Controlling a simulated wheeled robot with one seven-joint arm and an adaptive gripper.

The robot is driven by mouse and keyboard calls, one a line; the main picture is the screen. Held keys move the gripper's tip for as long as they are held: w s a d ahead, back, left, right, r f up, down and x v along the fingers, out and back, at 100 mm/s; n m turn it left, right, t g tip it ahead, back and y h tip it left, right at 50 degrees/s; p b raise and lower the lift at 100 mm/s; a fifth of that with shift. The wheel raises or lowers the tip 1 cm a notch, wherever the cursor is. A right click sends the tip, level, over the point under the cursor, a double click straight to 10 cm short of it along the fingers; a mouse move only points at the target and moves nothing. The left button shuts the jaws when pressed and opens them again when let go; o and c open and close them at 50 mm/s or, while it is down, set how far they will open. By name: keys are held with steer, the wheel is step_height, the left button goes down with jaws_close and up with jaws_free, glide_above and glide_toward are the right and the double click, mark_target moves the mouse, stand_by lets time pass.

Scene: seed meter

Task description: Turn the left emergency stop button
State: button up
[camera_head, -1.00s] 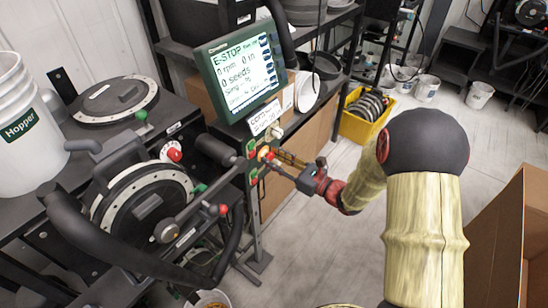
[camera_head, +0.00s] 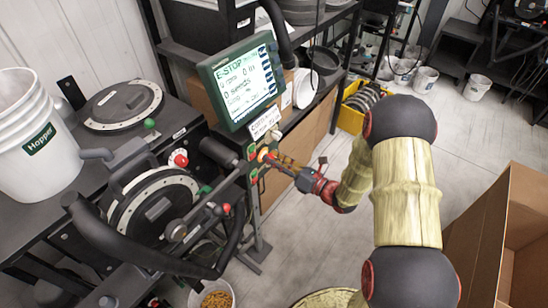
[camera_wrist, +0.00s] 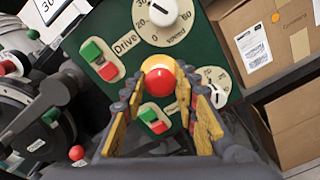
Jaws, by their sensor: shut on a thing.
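A red emergency stop button with a yellow base (camera_wrist: 158,81) sits on the green control panel (camera_wrist: 203,50), below a white speed dial (camera_wrist: 168,14). In the head view, my gripper (camera_head: 272,156) reaches the panel from the right, below the screen. In the wrist view, the yellow-padded fingers of my gripper (camera_wrist: 162,88) are on either side of the button and shut on it. The contact points are partly hidden. Another red knob on a white base (camera_head: 179,158) is further left on the black machine. The green-framed screen (camera_head: 243,85) reads "E-STOP".
Green and red rocker switches (camera_wrist: 99,60) flank the button, close to the fingers. A black seed meter with levers (camera_head: 150,205) and a white hopper bucket (camera_head: 35,130) stand left. An open cardboard box (camera_head: 500,230) is at right. The floor between is mostly clear.

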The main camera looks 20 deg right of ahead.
stand_by(0.3)
steer(key=o, duration=1.1)
steer(key=shift+w, duration=0.1)
steer(key=shift+o, duration=0.2)
steer(key=v, duration=1.2)
